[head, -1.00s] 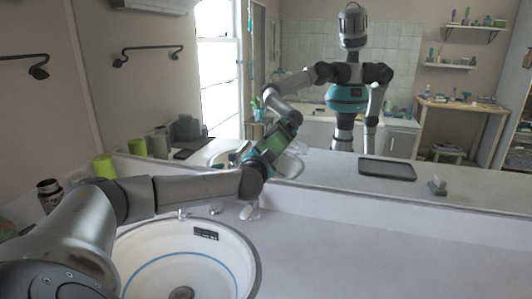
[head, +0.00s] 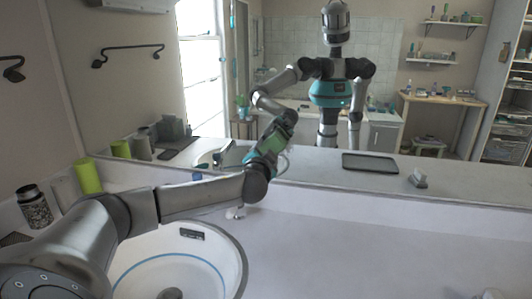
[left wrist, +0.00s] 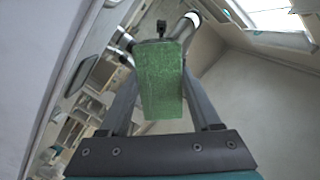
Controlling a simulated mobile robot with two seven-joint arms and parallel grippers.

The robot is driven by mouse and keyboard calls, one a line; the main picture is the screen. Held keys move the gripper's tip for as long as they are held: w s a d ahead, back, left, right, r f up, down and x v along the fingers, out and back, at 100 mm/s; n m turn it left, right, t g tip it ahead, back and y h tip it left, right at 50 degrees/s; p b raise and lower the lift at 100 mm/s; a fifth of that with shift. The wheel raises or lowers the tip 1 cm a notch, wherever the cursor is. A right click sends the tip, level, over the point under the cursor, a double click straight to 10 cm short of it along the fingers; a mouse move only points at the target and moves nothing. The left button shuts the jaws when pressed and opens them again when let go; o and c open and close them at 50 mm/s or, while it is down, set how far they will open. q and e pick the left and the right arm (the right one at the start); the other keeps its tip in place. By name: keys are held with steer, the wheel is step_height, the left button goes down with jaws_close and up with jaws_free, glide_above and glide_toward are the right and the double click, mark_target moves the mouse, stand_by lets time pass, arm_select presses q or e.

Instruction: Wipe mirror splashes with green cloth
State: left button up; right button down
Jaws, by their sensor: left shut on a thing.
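My left gripper (head: 268,152) is shut on the green cloth (head: 272,142) and holds it up against or very near the mirror (head: 220,110); I cannot tell whether it touches. In the left wrist view the cloth (left wrist: 162,85) hangs as a green block between the two dark fingers (left wrist: 160,110). The mirror fills the back of the head view and reflects my body and the room. My right gripper does not show directly; only a reflection of that arm is visible.
A white sink basin (head: 180,255) lies below my left arm. A lime-green cup (head: 88,176) and a dark jar (head: 35,207) stand at the left. The pale counter (head: 340,250) is mostly clear to the right. A dark tray and a small white item show in the mirror.

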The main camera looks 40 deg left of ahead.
mark_target(297, 150)
arm_select(q)
steer(key=shift+w, duration=0.1)
steer(key=shift+w+d, duration=0.25)
steer(key=shift+d, duration=0.3)
steer(key=shift+w+d, duration=0.25)
steer(key=shift+d, duration=0.25)
steer(key=shift+w+d, duration=0.5)
steer(key=shift+d, duration=0.3)
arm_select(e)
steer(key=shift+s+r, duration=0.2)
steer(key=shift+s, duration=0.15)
arm_select(q)
steer(key=shift+d, duration=0.1)
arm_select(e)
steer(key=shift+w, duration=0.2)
arm_select(q)
steer(key=shift+w+d, duration=0.55)
steer(key=shift+d, duration=0.35)
steer(key=shift+w+d, duration=0.5)
steer(key=shift+d, duration=0.4)
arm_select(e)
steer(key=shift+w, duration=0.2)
arm_select(q)
steer(key=shift+s+a, duration=0.1)
steer(key=shift+a, duration=0.05)
